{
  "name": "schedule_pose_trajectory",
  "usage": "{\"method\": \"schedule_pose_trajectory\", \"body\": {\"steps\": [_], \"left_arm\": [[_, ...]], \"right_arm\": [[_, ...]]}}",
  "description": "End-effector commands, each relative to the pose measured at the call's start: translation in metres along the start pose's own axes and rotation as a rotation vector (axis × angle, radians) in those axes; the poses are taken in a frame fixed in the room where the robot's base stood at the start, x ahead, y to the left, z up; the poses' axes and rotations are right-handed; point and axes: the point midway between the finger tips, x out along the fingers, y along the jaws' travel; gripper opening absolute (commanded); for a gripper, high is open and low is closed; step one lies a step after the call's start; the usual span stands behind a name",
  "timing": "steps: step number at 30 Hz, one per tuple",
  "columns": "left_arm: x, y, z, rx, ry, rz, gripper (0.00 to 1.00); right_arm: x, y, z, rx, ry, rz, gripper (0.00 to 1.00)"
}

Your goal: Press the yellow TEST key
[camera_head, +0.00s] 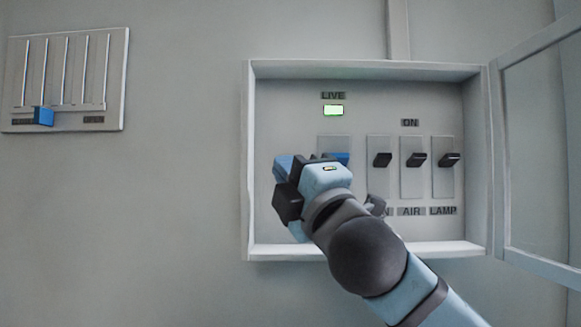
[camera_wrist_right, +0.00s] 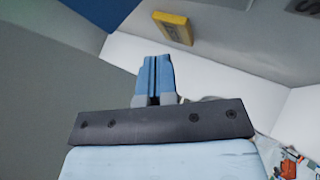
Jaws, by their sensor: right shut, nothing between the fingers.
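The yellow TEST key (camera_wrist_right: 173,27) shows in the right wrist view as a small yellow block on the pale panel, above and slightly right of my fingertips. In the head view it is hidden, apparently behind my right gripper and arm. My right gripper (camera_head: 284,167) is in front of the left part of the open wall box (camera_head: 369,70). In the wrist view its blue fingers (camera_wrist_right: 154,75) are together and empty, with a visible gap between their tips and the key. My left gripper is in neither view.
A blue handle (camera_head: 338,158) sits under the green LIVE light (camera_head: 334,110), partly behind my gripper. Several black switches, including one above LAMP (camera_head: 447,160), are to the right. The box door (camera_head: 540,150) stands open at right. A slider panel (camera_head: 66,80) hangs at left.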

Motion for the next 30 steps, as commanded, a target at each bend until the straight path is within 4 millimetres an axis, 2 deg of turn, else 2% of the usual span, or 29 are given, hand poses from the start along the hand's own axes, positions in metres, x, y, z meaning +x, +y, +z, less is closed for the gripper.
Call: {"method": "schedule_pose_trajectory", "body": {"steps": [12, 30], "left_arm": [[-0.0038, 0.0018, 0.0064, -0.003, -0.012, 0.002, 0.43], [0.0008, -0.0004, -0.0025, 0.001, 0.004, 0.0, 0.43]], "right_arm": [[0.0009, -0.0007, 0.0007, 0.0, 0.0, 0.0, 0.0], [0.0062, -0.0045, 0.0045, 0.0, 0.0, 0.0, 0.0]]}}
